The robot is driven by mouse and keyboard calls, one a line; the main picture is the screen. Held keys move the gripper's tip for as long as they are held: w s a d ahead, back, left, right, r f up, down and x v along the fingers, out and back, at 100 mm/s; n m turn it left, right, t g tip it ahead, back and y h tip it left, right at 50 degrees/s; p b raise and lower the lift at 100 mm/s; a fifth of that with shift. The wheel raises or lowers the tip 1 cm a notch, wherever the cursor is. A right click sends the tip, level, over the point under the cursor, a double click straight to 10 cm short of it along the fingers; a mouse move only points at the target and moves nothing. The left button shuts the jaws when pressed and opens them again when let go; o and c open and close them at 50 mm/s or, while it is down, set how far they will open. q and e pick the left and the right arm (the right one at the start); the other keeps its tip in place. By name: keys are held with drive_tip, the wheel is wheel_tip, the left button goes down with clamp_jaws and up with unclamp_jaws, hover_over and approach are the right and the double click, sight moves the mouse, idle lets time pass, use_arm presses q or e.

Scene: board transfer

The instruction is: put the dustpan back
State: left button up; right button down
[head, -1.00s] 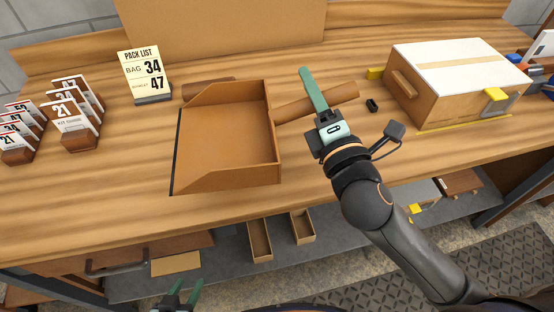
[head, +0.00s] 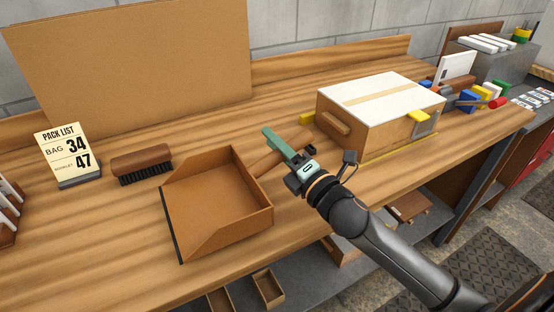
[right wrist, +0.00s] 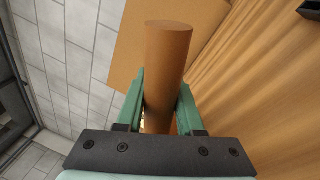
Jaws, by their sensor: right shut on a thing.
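The dustpan (head: 222,200) is an orange-brown open pan with a dark front lip and a round handle (head: 279,154). In the head view it is at the middle of the workbench, handle toward the upper right. My right gripper (head: 278,147) is shut on the handle. In the right wrist view the handle (right wrist: 167,70) stands between the two green fingers (right wrist: 160,105), its end free beyond them. I cannot tell whether the pan touches the bench. My left gripper is not in view now.
A brush (head: 141,166) with dark bristles lies left of the dustpan. A pack list card (head: 66,152) stands at the far left. A white-topped box (head: 381,115) is to the right, with colored blocks (head: 470,101) beyond it. A brown board (head: 130,65) stands behind.

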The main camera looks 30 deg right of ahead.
drive_tip(key=f, duration=0.1)
drive_tip(key=d+f+b, duration=0.1)
drive_tip(key=f, duration=0.1)
drive_tip(key=shift+w+f, duration=0.1)
drive_tip(key=shift+w, duration=0.05)
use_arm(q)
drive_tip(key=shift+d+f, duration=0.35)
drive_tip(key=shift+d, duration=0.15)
use_arm(e)
drive_tip(key=shift+a+f, duration=0.1)
drive_tip(key=shift+f, duration=0.3)
drive_tip(key=shift+f, duration=0.2)
drive_tip(key=c, duration=0.5)
unclamp_jaws()
drive_tip(key=shift+c, duration=0.2)
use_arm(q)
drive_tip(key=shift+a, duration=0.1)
